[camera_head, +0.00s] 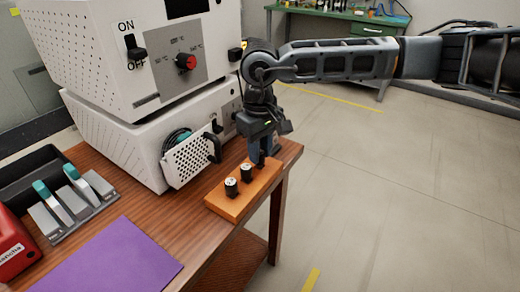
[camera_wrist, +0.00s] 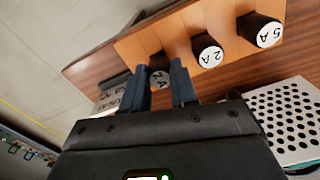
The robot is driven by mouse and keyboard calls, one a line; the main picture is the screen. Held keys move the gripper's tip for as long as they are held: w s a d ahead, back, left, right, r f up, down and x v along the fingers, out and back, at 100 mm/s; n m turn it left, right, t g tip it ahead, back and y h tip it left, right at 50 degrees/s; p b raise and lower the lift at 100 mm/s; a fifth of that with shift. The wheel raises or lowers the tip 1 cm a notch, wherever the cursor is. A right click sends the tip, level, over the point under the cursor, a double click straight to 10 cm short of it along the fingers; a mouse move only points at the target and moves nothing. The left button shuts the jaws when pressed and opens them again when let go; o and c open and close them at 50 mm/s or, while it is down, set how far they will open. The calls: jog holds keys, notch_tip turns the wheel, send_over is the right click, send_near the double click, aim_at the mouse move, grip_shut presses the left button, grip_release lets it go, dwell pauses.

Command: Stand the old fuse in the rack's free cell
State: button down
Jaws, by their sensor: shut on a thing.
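The orange fuse rack (camera_head: 228,210) lies near the front right corner of the wooden table. Two black fuses with white caps stand upright in it, one marked 2 A (camera_wrist: 208,52) and one marked 5 A (camera_wrist: 262,32). My gripper (camera_head: 262,160) points down over the rack's far end. In the wrist view, my gripper (camera_wrist: 163,88) is shut on the old fuse (camera_wrist: 160,78), a dark fuse with a greyish marked cap, in line with the standing fuses. In the head view the fingers hide it. I cannot tell whether its base is inside the free cell.
A white machine (camera_head: 160,125) with a perforated flap (camera_head: 190,160) and black handle stands just left of the rack. A purple mat (camera_head: 115,262), a grey tray (camera_head: 75,205) and a red box (camera_head: 15,255) are farther left. Right of the table is open floor.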

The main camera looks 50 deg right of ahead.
jog(key=shift+f, duration=0.2)
jog(key=c, duration=0.8)
grip_release()
jog(key=shift+r, duration=0.15)
notch_tip(320, 180, up, 8)
jog(key=shift+f, duration=0.2)
